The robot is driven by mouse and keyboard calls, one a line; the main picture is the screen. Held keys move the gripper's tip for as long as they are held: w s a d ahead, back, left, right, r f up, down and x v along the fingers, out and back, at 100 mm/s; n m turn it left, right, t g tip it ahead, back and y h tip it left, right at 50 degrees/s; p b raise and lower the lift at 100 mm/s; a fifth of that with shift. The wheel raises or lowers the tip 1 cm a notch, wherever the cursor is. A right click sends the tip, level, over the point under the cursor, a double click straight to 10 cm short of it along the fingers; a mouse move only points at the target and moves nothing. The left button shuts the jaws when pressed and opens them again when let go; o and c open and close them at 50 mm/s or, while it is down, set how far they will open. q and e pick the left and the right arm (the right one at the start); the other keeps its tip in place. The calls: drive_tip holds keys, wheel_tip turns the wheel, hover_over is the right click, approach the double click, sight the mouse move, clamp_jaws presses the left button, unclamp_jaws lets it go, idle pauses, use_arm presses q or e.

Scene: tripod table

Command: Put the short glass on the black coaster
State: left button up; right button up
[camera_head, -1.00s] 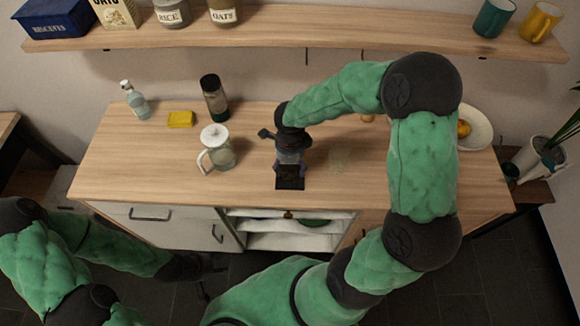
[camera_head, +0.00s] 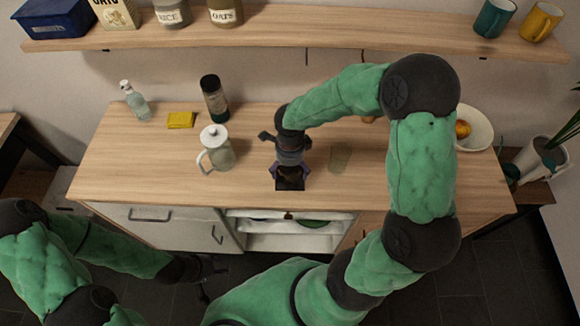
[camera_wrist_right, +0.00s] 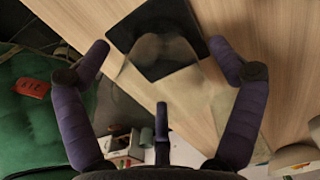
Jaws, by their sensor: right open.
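The black coaster (camera_head: 290,184) lies near the front edge of the wooden counter, and it also shows in the right wrist view (camera_wrist_right: 185,22). The clear short glass (camera_wrist_right: 163,58) is between the spread fingers of my right gripper (camera_wrist_right: 163,57), over the coaster, and seems to stand on it. In the head view the gripper (camera_head: 290,172) mostly hides this glass. The right gripper is open, with a finger on each side of the glass. My left gripper (camera_head: 212,270) is low in front of the counter, away from these things; its jaws are too dark to read.
Another clear glass (camera_head: 340,157) stands just right of the coaster. A lidded glass jug (camera_head: 216,148) stands to the left. A yellow sponge (camera_head: 180,120), a soap bottle (camera_head: 135,101) and a dark bottle (camera_head: 214,98) are further back. A bowl (camera_head: 478,128) with fruit is at the right.

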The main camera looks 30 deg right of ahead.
drive_tip(key=shift+r, duration=0.3)
wheel_tip(320, 180, up, 12)
drive_tip(key=p, duration=0.2)
drive_tip(key=shift+f+p, duration=0.15)
drive_tip(key=shift+p, duration=0.2)
